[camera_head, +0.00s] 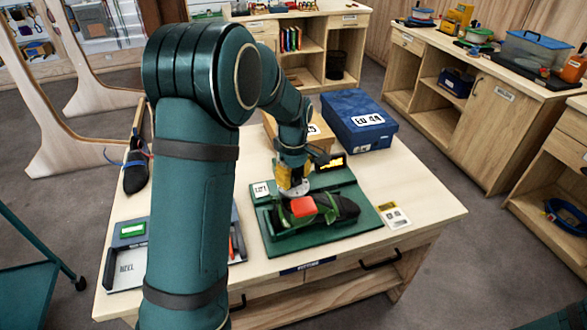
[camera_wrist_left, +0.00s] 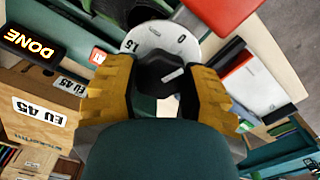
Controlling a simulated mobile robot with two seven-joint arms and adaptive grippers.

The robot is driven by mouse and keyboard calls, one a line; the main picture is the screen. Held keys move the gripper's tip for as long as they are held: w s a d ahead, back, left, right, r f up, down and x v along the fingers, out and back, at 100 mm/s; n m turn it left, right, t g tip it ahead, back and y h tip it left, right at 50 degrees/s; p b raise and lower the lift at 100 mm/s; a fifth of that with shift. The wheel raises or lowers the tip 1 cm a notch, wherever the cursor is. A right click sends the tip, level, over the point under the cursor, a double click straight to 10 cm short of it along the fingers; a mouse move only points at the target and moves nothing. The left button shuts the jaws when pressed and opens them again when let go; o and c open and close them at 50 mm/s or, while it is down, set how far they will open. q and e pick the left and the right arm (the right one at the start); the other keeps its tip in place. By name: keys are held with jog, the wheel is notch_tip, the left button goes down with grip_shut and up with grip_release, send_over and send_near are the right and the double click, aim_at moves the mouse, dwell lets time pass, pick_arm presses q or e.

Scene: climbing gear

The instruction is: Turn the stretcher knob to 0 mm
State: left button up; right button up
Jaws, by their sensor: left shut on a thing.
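The shoe stretcher (camera_head: 270,240) is a green base on the bench, holding a dark shoe (camera_head: 345,207) with a red block (camera_head: 303,206) at its end. My left gripper (camera_head: 293,188) reaches down over the stretcher's dial. In the wrist view, my left gripper's yellow fingers (camera_wrist_left: 160,88) are shut on the black knob (camera_wrist_left: 160,70). The white dial (camera_wrist_left: 160,32) behind it shows the marks 0 and 15. My right gripper does not show.
Blue EU 44 box (camera_head: 358,120) and a cardboard EU 45 box (camera_wrist_left: 40,108) stand behind the stretcher. A grey tray (camera_head: 125,271) lies at the left, a white card (camera_head: 394,215) at the right. The bench's front right corner is clear.

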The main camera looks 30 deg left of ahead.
aim_at(293, 177)
pick_arm(q)
jog(key=shift+s+n+p, duration=0.1)
jog(key=shift+n+p, duration=1.3)
jog(key=shift+n, duration=0.4)
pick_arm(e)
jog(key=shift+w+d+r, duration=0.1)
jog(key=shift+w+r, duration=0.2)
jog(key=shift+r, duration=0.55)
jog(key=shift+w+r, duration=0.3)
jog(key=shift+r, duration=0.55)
pick_arm(q)
jog(key=shift+f, duration=0.1)
jog(key=o, duration=1.2)
jog(key=shift+o, duration=0.2)
jog(key=shift+m+b, duration=0.4)
jog(key=shift+b, duration=0.15)
jog(key=m+b, duration=0.8)
jog(key=shift+f, duration=0.15)
notch_tip(293, 177, up, 14)
jog(key=p, duration=0.3)
jog(key=shift+m+p, duration=0.35)
jog(key=shift+m, duration=0.05)
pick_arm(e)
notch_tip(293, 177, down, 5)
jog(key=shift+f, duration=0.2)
